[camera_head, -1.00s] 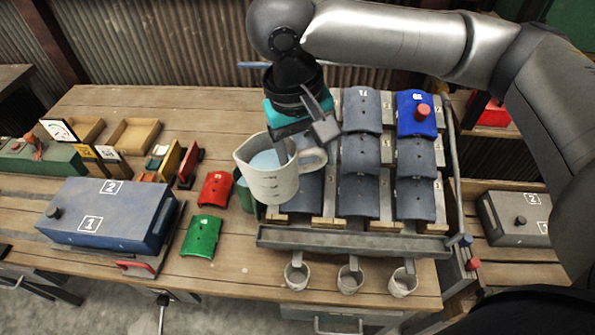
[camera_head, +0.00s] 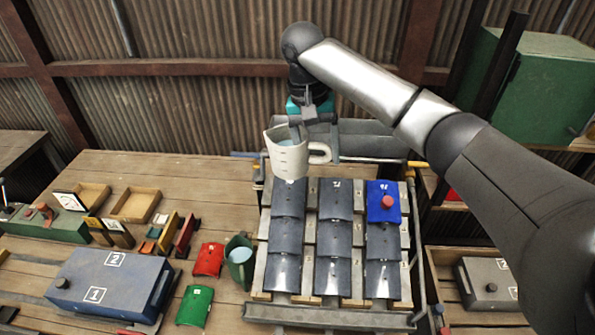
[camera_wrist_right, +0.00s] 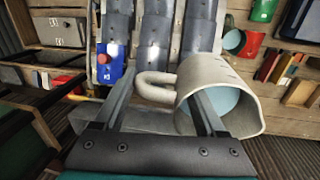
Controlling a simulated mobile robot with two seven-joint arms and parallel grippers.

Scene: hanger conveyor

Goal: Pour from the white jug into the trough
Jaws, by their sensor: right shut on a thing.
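The white jug (camera_head: 287,158) has a bluish liquid inside and measuring marks on its side. It is about upright, above the back left end of the tiled rack. My right gripper (camera_head: 315,143) is shut on its handle side; in the right wrist view, one finger crosses the mouth of the jug (camera_wrist_right: 240,118) and the other lies beyond the handle. A grey trough (camera_head: 372,140) runs along the back top of the rack, right of the jug and partly hidden by my gripper. A second grey gutter (camera_head: 330,318) runs along the rack's front. My left gripper is out of view.
Dark curved tiles (camera_head: 333,238) cover the rack, with a blue tile (camera_head: 382,203) bearing a red knob at the back right. A green mug (camera_head: 240,262), red tile (camera_head: 208,259) and green tile (camera_head: 195,306) stand left. A corrugated wall (camera_head: 210,105) rises behind.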

